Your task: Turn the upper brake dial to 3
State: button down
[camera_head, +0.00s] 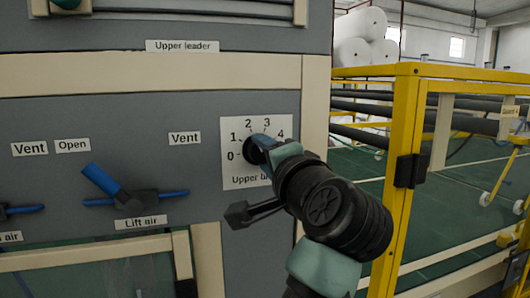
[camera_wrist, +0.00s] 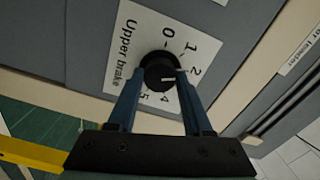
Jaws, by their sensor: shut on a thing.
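The upper brake dial is a black round knob (camera_wrist: 157,68) on a white plate (camera_wrist: 128,50) with numbers around it; the wrist view shows 0, 1, 2, 4 and 5, and the 3 is hidden behind a finger. My gripper (camera_wrist: 161,76) has its two blue fingers on either side of the knob and is shut on it. A short white mark shows on the knob, on the side toward 2 and the hidden 3; I cannot tell its exact number. In the head view, my gripper (camera_head: 262,147) covers most of the dial, with the plate (camera_head: 232,178) behind it.
Left of the plate are blue-handled lift air valves (camera_head: 105,181) with Vent and Open labels. A yellow frame (camera_head: 404,130) stands close on the right of my arm. White wadding rolls (camera_head: 352,52) lie behind it.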

jog(key=m+p, duration=0.1)
jog(key=m, duration=0.3)
jog(key=shift+m, duration=0.3)
jog(key=m, duration=0.4)
jog(key=shift+p, duration=0.4)
jog(key=shift+m, duration=0.3)
jog(key=shift+c, duration=1.6)
grip_release()
jog(key=b+v, duration=0.5)
jog(key=v, duration=0.8)
jog(key=shift+d, duration=0.1)
